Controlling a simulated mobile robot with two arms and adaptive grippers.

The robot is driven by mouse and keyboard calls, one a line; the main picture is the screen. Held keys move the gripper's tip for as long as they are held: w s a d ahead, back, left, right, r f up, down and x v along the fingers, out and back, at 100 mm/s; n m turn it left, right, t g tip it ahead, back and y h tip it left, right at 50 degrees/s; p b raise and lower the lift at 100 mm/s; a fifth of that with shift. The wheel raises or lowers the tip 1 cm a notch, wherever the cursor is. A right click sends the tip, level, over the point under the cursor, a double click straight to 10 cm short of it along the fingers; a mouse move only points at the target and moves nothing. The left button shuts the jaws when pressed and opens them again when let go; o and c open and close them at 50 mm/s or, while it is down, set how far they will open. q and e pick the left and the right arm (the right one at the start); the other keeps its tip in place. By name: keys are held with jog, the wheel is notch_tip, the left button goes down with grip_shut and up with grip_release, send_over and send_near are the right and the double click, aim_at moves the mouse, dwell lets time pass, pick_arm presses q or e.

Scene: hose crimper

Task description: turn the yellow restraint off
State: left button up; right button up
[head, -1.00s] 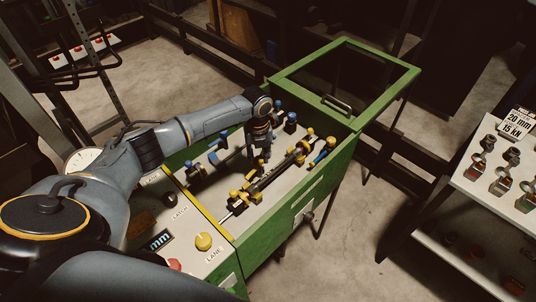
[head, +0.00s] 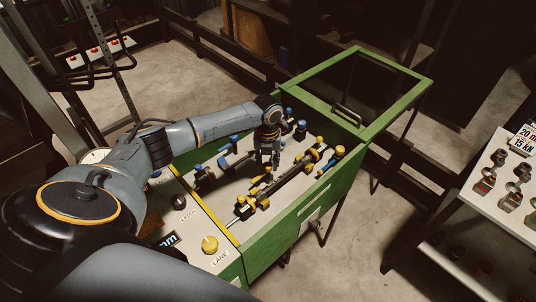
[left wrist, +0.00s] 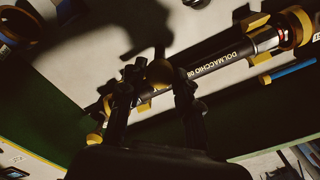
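My left gripper (head: 267,158) points down into the green-framed bench, above the dark hose (head: 290,183) with yellow-topped fittings. Whether the fingers touch the knob I cannot tell. The knob is beside the hose (left wrist: 215,64), which carries white lettering. Several yellow fittings show, so which one is the yellow restraint is unclear. My right gripper is out of view.
A control panel with a yellow LANE knob (head: 210,244) and a black LATCH knob (head: 179,202) is at the near end. Blue-topped fittings (head: 222,161) line the far side. A raised green guard frame (head: 422,88) stands behind. A shelf (head: 478,208) with fittings stands at right.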

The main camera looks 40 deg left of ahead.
aim_at(268, 164)
pick_arm(q)
jog(key=shift+o, duration=1.2)
notch_tip(268, 164, up, 12)
